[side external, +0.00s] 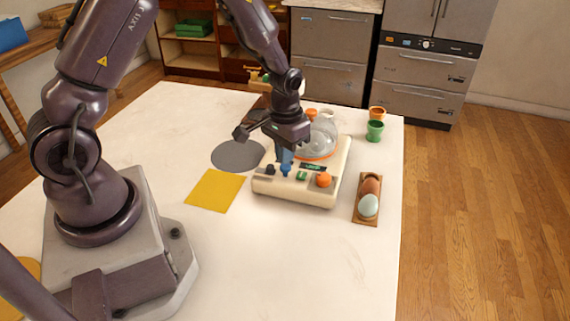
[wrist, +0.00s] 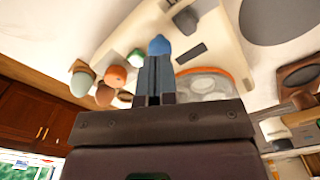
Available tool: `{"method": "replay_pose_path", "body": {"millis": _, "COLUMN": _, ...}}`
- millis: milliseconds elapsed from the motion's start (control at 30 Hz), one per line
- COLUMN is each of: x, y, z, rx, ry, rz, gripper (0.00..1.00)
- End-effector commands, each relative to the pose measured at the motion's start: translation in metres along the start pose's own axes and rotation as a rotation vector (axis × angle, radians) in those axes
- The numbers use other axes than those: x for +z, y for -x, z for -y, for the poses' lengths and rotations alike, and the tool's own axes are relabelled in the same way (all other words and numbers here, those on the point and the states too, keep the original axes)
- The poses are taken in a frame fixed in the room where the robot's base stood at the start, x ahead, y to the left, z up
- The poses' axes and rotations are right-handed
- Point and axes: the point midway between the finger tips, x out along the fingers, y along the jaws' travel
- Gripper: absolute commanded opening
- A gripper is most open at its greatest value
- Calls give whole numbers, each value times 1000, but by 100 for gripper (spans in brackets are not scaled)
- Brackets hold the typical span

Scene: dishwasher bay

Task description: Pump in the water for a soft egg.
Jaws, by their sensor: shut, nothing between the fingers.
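A cream egg cooker (side external: 268,188) stands on the white table, with a clear dome (side external: 323,136) on an orange ring at its back. Its front panel carries a dark knob (side external: 270,169), a blue button (side external: 285,169), a green button (side external: 301,176) and an orange knob (side external: 323,180). My gripper (side external: 287,158) is shut and empty, pointing down right over the blue button. In the wrist view, the shut fingertips (wrist: 155,60) line up with the blue button (wrist: 158,44). I cannot tell whether they touch it.
A wooden tray (side external: 365,221) with a brown egg (side external: 372,185) and a pale blue egg (side external: 368,205) lies right of the cooker. Green (side external: 375,131) and orange (side external: 377,113) cups stand behind. A yellow square (side external: 215,191) and grey disc (side external: 238,154) lie left.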

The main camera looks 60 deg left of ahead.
Motion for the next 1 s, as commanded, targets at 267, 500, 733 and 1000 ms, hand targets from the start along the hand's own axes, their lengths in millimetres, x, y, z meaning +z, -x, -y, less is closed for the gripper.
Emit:
{"method": "replay_pose_path", "body": {"millis": 267, "x": 0, "y": -6, "z": 0, "rx": 0, "ry": 0, "rz": 2, "gripper": 0}}
{"method": "replay_pose_path", "body": {"millis": 500, "x": 0, "y": -11, "z": 0, "rx": 0, "ry": 0, "rz": 0, "gripper": 0}}
{"method": "replay_pose_path", "body": {"millis": 733, "x": 0, "y": -15, "z": 0, "rx": 0, "ry": 0, "rz": 1, "gripper": 0}}
{"method": "replay_pose_path", "body": {"millis": 1000, "x": 0, "y": -21, "z": 0, "rx": 0, "ry": 0, "rz": 1, "gripper": 0}}
